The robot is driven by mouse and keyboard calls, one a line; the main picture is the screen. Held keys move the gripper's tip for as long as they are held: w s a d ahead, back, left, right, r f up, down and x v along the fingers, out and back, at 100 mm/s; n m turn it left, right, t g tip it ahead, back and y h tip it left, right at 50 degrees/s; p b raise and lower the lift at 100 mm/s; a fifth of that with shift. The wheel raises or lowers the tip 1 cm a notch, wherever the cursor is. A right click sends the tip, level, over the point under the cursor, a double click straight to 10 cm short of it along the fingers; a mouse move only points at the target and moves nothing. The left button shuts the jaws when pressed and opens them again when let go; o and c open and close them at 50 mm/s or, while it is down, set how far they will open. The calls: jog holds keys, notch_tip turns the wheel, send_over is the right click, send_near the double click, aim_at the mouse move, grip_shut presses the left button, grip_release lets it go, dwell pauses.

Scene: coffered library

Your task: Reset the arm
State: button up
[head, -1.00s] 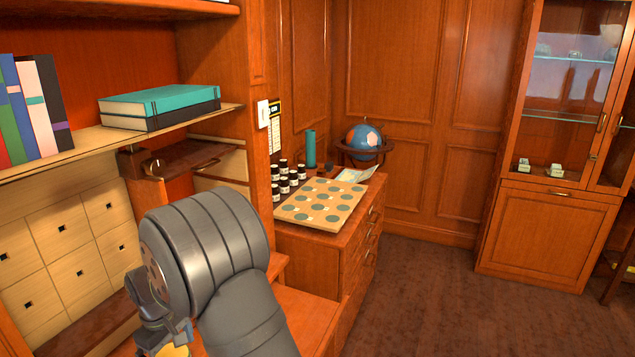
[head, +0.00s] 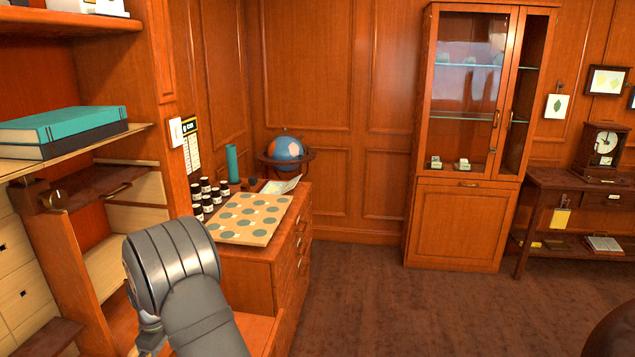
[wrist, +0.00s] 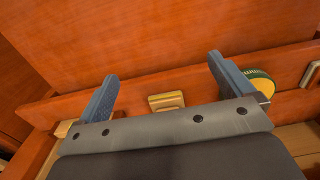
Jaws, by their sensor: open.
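My gripper (wrist: 166,82) is open in the wrist view, its two blue-grey fingers wide apart with nothing held between them. It faces an orange-brown wooden surface. A small yellowish block or fitting (wrist: 166,101) shows beyond the gripper's edge, between the fingers. A round yellow thing with a green rim (wrist: 260,85) shows just behind the right finger; I cannot tell if they touch. In the head view my grey arm stands at the lower left, beside the shelves, and mostly hides the gripper.
A glass-fronted cabinet (head: 462,225) and a side table (head: 560,180) with a clock (head: 603,150) stand farther right. Open floor (head: 370,300) lies between.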

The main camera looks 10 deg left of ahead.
jog(key=w+d+f, duration=0.5)
jog(key=w, duration=0.4)
jog(key=shift+w+d+f, duration=0.15)
jog(key=shift+w+d, duration=0.05)
jog(key=shift+w, duration=0.1)
dwell(1.2)
